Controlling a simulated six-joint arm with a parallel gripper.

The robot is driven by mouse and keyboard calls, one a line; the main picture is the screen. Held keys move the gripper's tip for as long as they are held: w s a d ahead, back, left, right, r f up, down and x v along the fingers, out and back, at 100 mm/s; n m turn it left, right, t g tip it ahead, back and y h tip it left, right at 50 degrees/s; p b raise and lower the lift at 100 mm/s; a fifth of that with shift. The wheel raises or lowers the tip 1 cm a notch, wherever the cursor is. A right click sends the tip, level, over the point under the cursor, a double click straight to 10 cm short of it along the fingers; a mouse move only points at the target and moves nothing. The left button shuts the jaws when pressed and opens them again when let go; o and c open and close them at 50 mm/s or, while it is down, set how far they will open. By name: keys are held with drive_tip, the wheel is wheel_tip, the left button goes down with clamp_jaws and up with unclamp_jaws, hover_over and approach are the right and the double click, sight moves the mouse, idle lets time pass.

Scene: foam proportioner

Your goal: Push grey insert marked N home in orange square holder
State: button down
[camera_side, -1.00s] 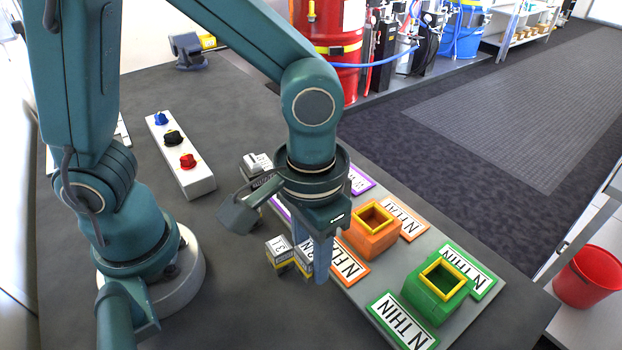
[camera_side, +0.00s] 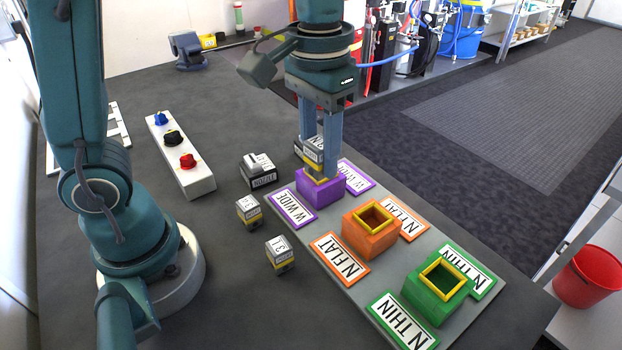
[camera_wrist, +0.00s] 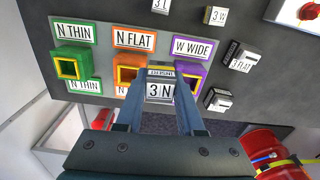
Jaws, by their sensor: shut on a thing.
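My gripper (camera_side: 318,165) is shut on a grey insert marked N (camera_side: 310,152), with a yellow band. In the wrist view the insert (camera_wrist: 160,88) reads "3 N" between the fingertips. The orange square holder (camera_side: 370,236), with a yellow-rimmed opening, sits on the grey board in the middle of the row, and its opening looks empty in the side view. In the side view the insert overlaps the back of the purple holder (camera_side: 322,193), left of and behind the orange one. In the wrist view it lies between the orange (camera_wrist: 127,72) and purple holders. Its height is unclear.
The green holder (camera_side: 430,304) stands right of the orange one. Label plates lie around the holders. Two loose grey inserts (camera_side: 249,209) (camera_side: 280,253) and a dark nozzle block (camera_side: 260,172) are on the table left of the board. A knob box (camera_side: 182,160) stands farther left.

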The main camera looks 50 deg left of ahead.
drive_tip(key=shift+w+d+f, duration=1)
drive_tip(key=shift+w+d, duration=1.95)
drive_tip(key=shift+m, duration=0.3)
drive_tip(key=shift+f, duration=2.95)
drive_tip(key=shift+c, duration=0.6)
unclamp_jaws()
drive_tip(key=shift+r, duration=0.1)
drive_tip(key=shift+r, duration=2.95)
